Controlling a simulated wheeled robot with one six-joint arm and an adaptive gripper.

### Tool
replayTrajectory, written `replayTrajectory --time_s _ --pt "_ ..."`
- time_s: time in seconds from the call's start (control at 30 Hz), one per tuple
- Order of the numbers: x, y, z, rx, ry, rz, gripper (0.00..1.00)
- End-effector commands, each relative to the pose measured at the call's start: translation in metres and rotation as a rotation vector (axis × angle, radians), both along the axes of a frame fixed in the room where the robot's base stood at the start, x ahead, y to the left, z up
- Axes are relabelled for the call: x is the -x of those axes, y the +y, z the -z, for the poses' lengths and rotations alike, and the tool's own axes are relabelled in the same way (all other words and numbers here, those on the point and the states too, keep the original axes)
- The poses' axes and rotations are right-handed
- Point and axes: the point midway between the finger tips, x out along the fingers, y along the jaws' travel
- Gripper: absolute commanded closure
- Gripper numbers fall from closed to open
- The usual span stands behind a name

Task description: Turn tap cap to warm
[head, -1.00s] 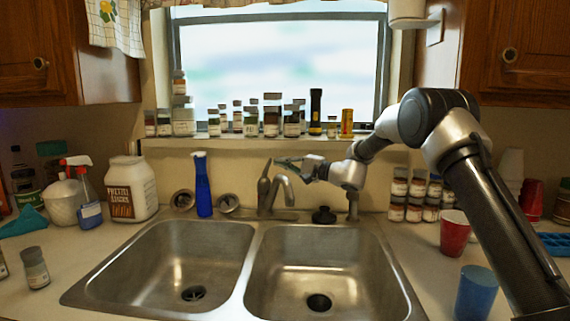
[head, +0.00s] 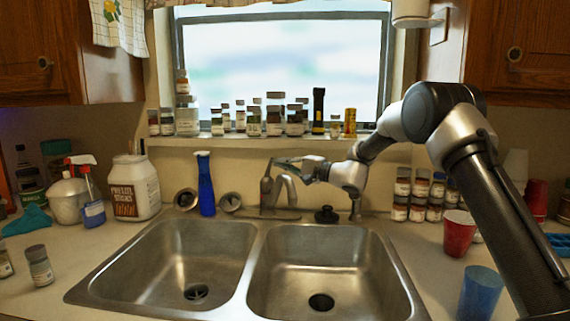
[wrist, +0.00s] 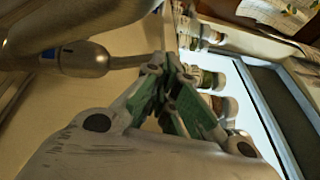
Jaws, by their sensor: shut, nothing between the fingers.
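The tap (head: 287,190) stands behind the double sink, with a curved metal spout and an upright lever cap (head: 266,184) on its left. In the wrist view the cap's rounded body and thin lever (wrist: 85,60) lie at the left, and the lever points at my fingertips. My gripper (head: 275,161) reaches in from the right at the height of the lever's top. In the wrist view my gripper (wrist: 163,65) has its green-padded fingers drawn together, empty, with the tips beside the lever's end. I cannot tell whether they touch.
Several jars (head: 274,120) line the window sill above. Both sink basins (head: 330,265) are empty.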

Motion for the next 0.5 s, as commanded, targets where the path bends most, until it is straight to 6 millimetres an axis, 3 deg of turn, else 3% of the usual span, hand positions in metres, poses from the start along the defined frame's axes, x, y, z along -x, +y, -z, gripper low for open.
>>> replayTrajectory --time_s 0.5 --pt "0.016 0.016 0.000 0.000 0.000 0.000 1.00"
